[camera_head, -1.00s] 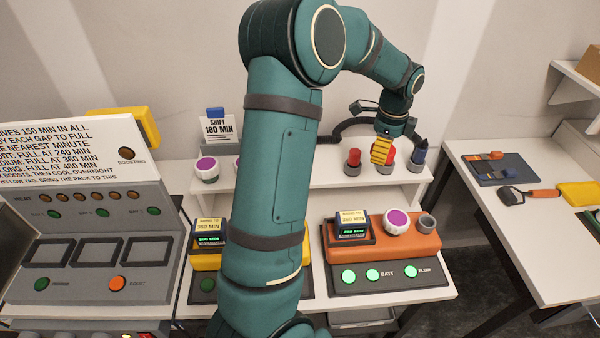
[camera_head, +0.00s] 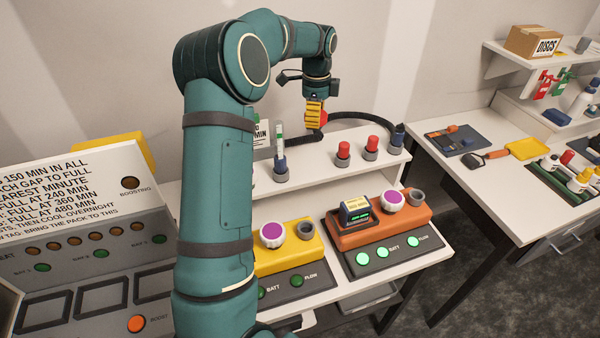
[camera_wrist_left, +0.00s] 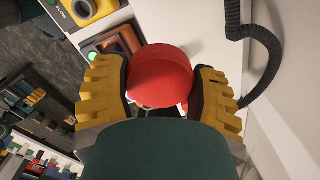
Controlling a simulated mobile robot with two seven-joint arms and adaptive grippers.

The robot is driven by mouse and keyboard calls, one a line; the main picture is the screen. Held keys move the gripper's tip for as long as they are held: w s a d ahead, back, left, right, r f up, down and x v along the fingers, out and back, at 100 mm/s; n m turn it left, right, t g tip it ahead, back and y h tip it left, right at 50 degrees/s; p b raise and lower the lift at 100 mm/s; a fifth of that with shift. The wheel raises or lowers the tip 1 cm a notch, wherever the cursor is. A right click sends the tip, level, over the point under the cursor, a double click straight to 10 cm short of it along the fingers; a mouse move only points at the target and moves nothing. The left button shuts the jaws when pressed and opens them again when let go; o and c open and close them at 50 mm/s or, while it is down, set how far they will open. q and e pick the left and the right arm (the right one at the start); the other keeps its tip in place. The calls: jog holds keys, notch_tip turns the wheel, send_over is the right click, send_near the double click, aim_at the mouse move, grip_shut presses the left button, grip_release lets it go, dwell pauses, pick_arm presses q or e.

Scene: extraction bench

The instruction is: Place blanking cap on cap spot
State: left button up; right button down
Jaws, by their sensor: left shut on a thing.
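My left gripper (camera_head: 315,110) has yellow fingers and is shut on a red cap (camera_head: 323,118), taken to be the blanking cap. It holds the cap in the air above the back shelf, near the wall. In the left wrist view the round red cap (camera_wrist_left: 160,77) sits between the two yellow fingers. Two other red caps (camera_head: 343,149) (camera_head: 371,143) stand upright in grey holders on the shelf (camera_head: 315,172), to the right of and below the gripper. No marked cap spot can be made out. My right gripper is not in view.
A blue-based clear tube (camera_head: 280,160) and a dark blue piece (camera_head: 397,136) stand on the shelf. Below are a yellow unit (camera_head: 290,255) and an orange unit (camera_head: 375,235) with white-purple knobs. A black hose (camera_head: 365,118) runs behind. My arm hides the shelf's left part.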

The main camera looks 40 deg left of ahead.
aim_at(312, 170)
pick_arm(q)
jog(key=shift+s+a, duration=0.1)
jog(key=shift+a, duration=0.05)
jog(key=shift+f, duration=0.35)
notch_tip(312, 170, down, 17)
jog(key=shift+f, duration=0.2)
jog(key=shift+r, duration=0.1)
jog(key=shift+f, duration=0.2)
jog(key=o, duration=1.3)
jog(key=shift+c, duration=0.2)
jog(key=shift+r, duration=0.1)
